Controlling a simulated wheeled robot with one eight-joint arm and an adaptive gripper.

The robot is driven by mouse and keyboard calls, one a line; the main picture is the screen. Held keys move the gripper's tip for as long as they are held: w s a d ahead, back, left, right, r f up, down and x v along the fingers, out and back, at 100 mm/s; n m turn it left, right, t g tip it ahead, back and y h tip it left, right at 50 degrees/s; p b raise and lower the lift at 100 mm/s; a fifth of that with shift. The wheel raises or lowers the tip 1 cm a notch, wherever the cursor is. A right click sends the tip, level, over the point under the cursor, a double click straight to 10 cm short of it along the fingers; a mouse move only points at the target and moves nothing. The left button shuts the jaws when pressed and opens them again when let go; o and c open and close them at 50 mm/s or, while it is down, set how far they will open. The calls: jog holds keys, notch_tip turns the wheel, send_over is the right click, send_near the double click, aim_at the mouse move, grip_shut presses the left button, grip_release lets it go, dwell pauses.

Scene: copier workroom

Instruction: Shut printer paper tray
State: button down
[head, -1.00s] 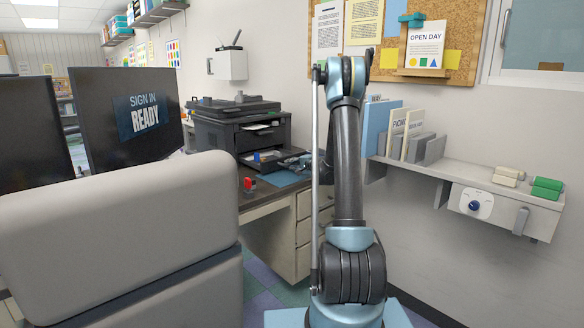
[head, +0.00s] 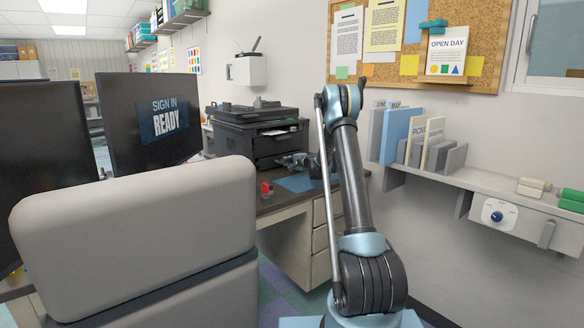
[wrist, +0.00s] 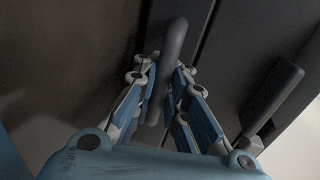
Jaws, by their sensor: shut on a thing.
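The dark printer (head: 222,135) stands on the desk, left of my arm in the head view. Its paper tray (head: 268,146) shows as a dark front below the output slot and looks pushed in; whether it is fully flush cannot be told. My gripper (head: 290,160) is at the tray's front, small and partly dark in the head view. In the wrist view, my gripper (wrist: 163,95) has its blue-padded fingers on both sides of a dark upright bar, the tray handle (wrist: 173,48), and is shut on it. The dark panel behind the bar fills the upper middle.
A second dark handle (wrist: 272,100) sticks out at the right of the wrist view. A red stamp (head: 266,188) and a blue mat (head: 298,183) lie on the desk (head: 275,203). A grey chair back (head: 140,225) stands close in front. A wall shelf (head: 460,178) is at right.

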jog(key=shift+w+a, duration=0.35)
jog(key=shift+w, duration=0.05)
jog(key=c, duration=1.6)
grip_release()
jog(key=shift+s+d, duration=0.1)
jog(key=shift+d, duration=0.05)
jog(key=v, duration=1.1)
jog(key=shift+s+d, duration=0.2)
jog(key=shift+s, duration=0.1)
